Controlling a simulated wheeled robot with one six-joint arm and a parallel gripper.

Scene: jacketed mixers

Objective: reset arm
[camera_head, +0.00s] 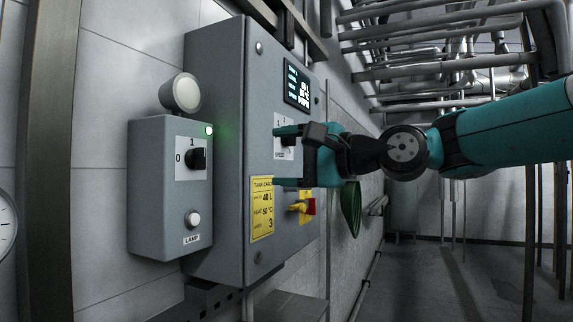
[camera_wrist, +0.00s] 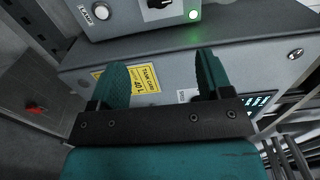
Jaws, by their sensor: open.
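My gripper (camera_head: 278,157) is open and empty in front of the large grey control cabinet (camera_head: 222,120). Its two teal fingers are spread, one level with the speed dial and one beside the yellow tank card (camera_head: 262,208). In the wrist view the open fingers (camera_wrist: 160,68) point toward the cabinet (camera_wrist: 165,55), with nothing between them. Whether the fingertips touch the cabinet face is unclear. The speed dial (camera_head: 286,147) is partly hidden behind my gripper. My teal arm reaches in from the right.
A smaller grey lamp box (camera_head: 150,190) with a black knob, white button and lit green light stands left of the cabinet. A red-and-yellow switch (camera_head: 306,207) sits below my gripper. Pipes (camera_head: 440,70) run overhead. Open floor (camera_head: 420,285) lies at right.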

